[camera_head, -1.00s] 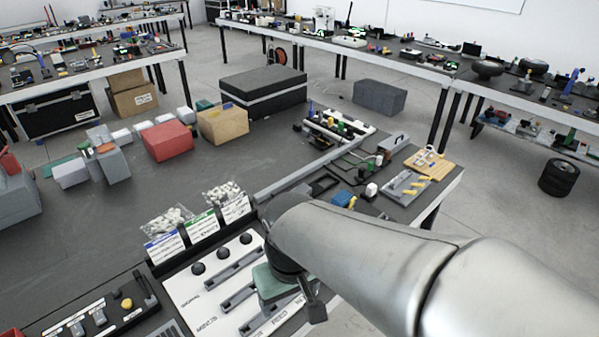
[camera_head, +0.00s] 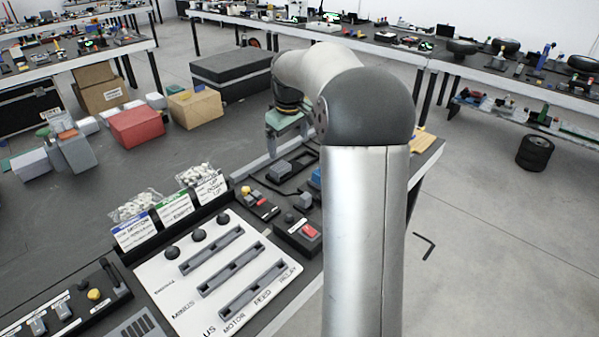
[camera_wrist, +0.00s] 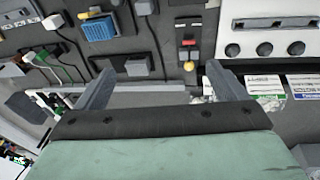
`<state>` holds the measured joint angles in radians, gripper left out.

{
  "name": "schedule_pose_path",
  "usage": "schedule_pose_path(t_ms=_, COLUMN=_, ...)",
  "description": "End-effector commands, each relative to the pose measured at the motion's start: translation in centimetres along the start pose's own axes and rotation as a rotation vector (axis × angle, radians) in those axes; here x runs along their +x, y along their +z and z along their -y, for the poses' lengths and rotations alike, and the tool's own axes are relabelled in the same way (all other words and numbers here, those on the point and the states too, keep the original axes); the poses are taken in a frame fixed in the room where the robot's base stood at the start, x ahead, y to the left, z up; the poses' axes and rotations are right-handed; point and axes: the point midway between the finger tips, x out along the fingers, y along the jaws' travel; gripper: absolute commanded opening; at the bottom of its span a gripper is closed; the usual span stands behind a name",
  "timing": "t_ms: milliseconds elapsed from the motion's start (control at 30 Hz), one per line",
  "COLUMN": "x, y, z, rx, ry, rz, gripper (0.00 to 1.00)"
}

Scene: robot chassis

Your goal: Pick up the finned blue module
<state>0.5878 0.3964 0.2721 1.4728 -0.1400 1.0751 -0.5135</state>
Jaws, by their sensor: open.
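The finned blue module (camera_wrist: 97,28) lies on the bench in the upper left of the wrist view, its ridged face up. In the head view only a sliver of the blue module (camera_head: 315,179) shows beside my arm, which hides the rest. My gripper (camera_wrist: 158,68) is open and empty, its two fingers spread wide above the bench. The blue module is beyond the left fingertip, outside the gap between the fingers. In the head view my gripper (camera_head: 287,138) hangs above the bench, behind the control panel.
A grey block (camera_wrist: 138,66) lies between the fingertips in the wrist view. A small black box with a red switch (camera_head: 309,231) and a white slotted panel (camera_head: 180,298) are nearer. Label cards (camera_head: 176,207) with bags stand left. Cables (camera_wrist: 50,60) lie near the blue module.

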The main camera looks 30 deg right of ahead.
Motion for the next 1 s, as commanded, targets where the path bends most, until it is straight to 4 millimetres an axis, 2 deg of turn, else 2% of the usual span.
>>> schedule_pose_path(t_ms=33, x=2.9, y=-0.2, z=-3.8, rx=0.008, ry=-0.002, rz=-0.013, gripper=0.92)
schedule_pose_path(t_ms=100, x=4.8, y=-0.2, z=-7.8, rx=0.006, ry=0.0, rz=-0.033, gripper=0.92)
schedule_pose_path(t_ms=200, x=6.8, y=0.3, z=-12.3, rx=0.008, ry=0.005, rz=-0.056, gripper=0.92)
schedule_pose_path(t_ms=300, x=7.8, y=0.9, z=-14.8, rx=0.009, ry=0.01, rz=-0.071, gripper=0.92)
schedule_pose_path(t_ms=467, x=9.3, y=1.1, z=-15.8, rx=0.009, ry=0.01, rz=-0.075, gripper=0.92)
schedule_pose_path(t_ms=833, x=17.0, y=0.4, z=-15.8, rx=0.009, ry=0.008, rz=-0.074, gripper=0.92)
schedule_pose_path(t_ms=1000, x=19.4, y=0.2, z=-15.9, rx=0.01, ry=0.011, rz=-0.076, gripper=0.92)
